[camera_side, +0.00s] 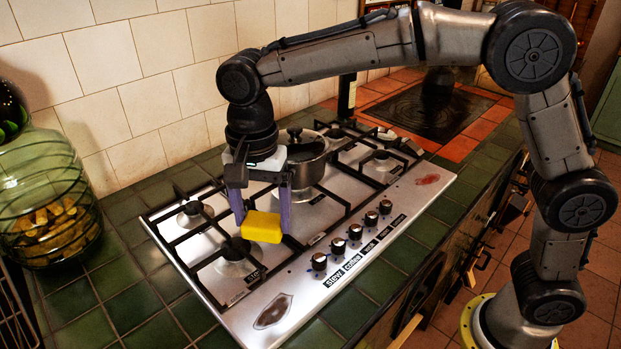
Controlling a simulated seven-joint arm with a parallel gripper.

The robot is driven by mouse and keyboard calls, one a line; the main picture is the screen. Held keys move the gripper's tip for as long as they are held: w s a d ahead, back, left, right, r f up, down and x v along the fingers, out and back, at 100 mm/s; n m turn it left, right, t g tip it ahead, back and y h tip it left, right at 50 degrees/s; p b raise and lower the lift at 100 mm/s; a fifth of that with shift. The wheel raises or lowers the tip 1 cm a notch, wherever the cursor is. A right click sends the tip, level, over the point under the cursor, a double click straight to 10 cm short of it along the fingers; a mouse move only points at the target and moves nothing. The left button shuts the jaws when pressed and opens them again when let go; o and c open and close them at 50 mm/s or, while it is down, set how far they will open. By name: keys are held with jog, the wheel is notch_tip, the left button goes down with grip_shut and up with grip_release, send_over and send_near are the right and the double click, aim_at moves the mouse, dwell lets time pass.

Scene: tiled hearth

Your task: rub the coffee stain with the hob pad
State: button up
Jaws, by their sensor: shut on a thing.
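My gripper (263,224) points down over the hob and is shut on the yellow hob pad (261,231), with one purple finger on each side. The pad appears to be above the front left burner, apart from the steel. A brown stain (273,311) lies on the hob's near left corner, below and clear of the pad in the picture. A reddish stain (427,179) lies near the hob's right end. Small labels on the front strip include one reading coffee (352,262); which stain it names cannot be told.
The steel hob (205,275) has black grates and a row of knobs (355,231) along its front. A lidded pot (307,162) stands behind the gripper. A green glass jar (40,190) stands at left. Green tiles border the hob.

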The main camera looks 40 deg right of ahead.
jog(key=s+a+n, duration=0.1)
jog(key=s+a, duration=0.2)
jog(key=a, duration=0.5)
jog(key=shift+w+d+f, duration=0.1)
jog(key=shift+d+f, duration=0.05)
jog(key=shift+f, duration=2.9)
jog(key=shift+w+d+f, duration=0.1)
jog(key=shift+d+f, duration=0.05)
jog(key=shift+f, duration=2.9)
jog(key=shift+d+f, duration=0.15)
jog(key=shift+f, duration=2.9)
jog(key=shift+d+f, duration=0.15)
jog(key=shift+d, duration=5.2)
jog(key=shift+a, duration=5.45)
notch_tip(320, 180, up, 8)
jog(key=shift+d, duration=0.1)
